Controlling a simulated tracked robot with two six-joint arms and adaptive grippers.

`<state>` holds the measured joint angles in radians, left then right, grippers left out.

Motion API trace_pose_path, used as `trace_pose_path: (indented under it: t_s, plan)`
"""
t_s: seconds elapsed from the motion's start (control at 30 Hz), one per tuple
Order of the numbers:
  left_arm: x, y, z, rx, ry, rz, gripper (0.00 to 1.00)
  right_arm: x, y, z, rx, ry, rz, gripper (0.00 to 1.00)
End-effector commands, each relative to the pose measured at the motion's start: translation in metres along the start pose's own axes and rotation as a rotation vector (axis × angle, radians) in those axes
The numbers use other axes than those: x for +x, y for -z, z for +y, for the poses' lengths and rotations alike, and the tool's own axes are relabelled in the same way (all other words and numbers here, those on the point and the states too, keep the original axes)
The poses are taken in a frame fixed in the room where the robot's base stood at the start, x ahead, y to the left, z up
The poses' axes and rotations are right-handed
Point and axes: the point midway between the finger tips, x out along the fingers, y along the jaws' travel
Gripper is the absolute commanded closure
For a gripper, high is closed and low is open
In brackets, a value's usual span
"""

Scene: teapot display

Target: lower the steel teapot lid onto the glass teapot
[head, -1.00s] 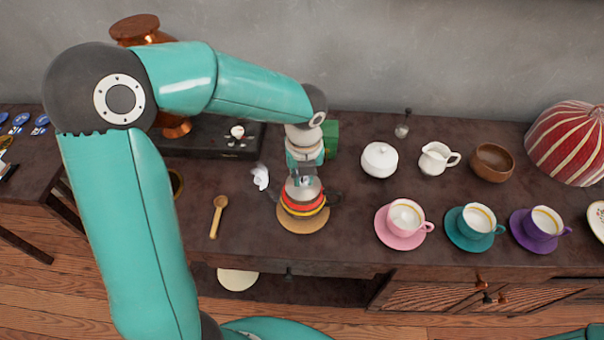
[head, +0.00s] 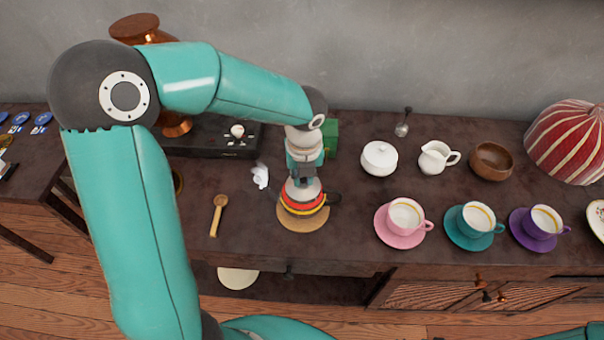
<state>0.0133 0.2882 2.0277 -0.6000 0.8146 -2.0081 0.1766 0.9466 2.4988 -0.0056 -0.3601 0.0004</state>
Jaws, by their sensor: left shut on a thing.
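The glass teapot (head: 302,206), with red and yellow bands round it, stands on a round cork-coloured mat (head: 303,226) near the front edge of the sideboard. Its spout points left and its dark handle right. My left gripper (head: 303,178) points down directly above the teapot and is shut on the steel lid (head: 303,190). The lid is at the teapot's top; from this angle I cannot tell whether it touches the rim. The gripper hides part of the lid and the opening. My right gripper is not in view.
A wooden spoon (head: 218,214) and a small white object (head: 261,176) lie left of the teapot. A green box (head: 331,137) stands behind.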

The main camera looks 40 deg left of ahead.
Motion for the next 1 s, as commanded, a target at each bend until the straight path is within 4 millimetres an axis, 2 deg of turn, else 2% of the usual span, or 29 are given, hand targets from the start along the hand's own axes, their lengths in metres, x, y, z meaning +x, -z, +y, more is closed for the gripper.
trace_pose_path:
  t_s: [0.17,0.2,0.37,0.57,0.73,0.77,1.0]
  plan:
    - [-0.0003,-0.0002,0.0000,0.000,0.000,0.000,1.00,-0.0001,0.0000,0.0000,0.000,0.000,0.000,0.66]
    - [-0.0003,-0.0002,0.0000,0.000,0.000,0.000,0.80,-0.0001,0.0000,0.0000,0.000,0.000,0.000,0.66]
    - [-0.0003,-0.0002,0.0000,0.000,0.000,0.000,0.54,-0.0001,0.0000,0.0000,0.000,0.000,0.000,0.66]
    - [-0.0003,-0.0002,0.0000,0.000,0.000,0.000,0.54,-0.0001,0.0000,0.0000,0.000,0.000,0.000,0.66]
    - [-0.0002,-0.0001,0.0001,0.000,0.000,0.000,0.27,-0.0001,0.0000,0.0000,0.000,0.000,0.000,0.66]
    - [-0.0002,-0.0001,0.0001,0.000,0.000,0.000,0.25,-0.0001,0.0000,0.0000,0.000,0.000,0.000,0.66]
    - [-0.0002,-0.0001,0.0001,0.000,0.000,0.000,0.25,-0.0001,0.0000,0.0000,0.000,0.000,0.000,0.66]
